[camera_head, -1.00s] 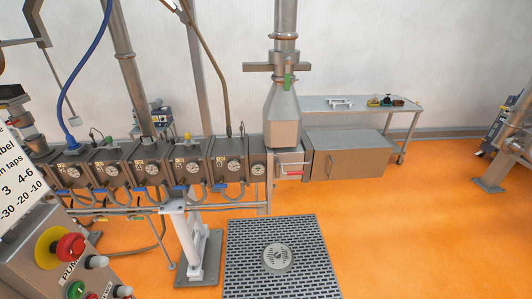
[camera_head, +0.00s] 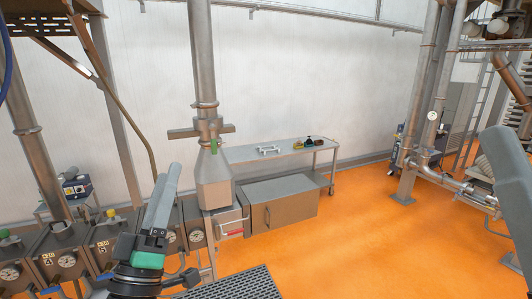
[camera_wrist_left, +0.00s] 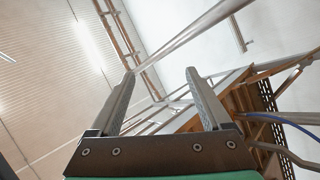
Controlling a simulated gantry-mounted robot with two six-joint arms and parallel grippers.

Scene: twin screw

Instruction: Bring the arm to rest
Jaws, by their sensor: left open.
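My left gripper (camera_head: 168,172) stands upright at the lower left of the head view, its grey fingers pointing up in front of the row of gauged machine blocks. In the left wrist view the left gripper (camera_wrist_left: 160,73) is open, its two fingers apart with nothing between them, and they point toward the ceiling and pipes. A grey rounded shape at the right edge of the head view looks like part of my other arm. My right gripper does not show.
Machine blocks with gauges (camera_head: 67,262) run along the lower left. A metal hopper (camera_head: 213,180) and a grey cabinet (camera_head: 283,205) stand behind. A side table (camera_head: 240,153) holds small items. Orange floor (camera_head: 350,240) is open at right.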

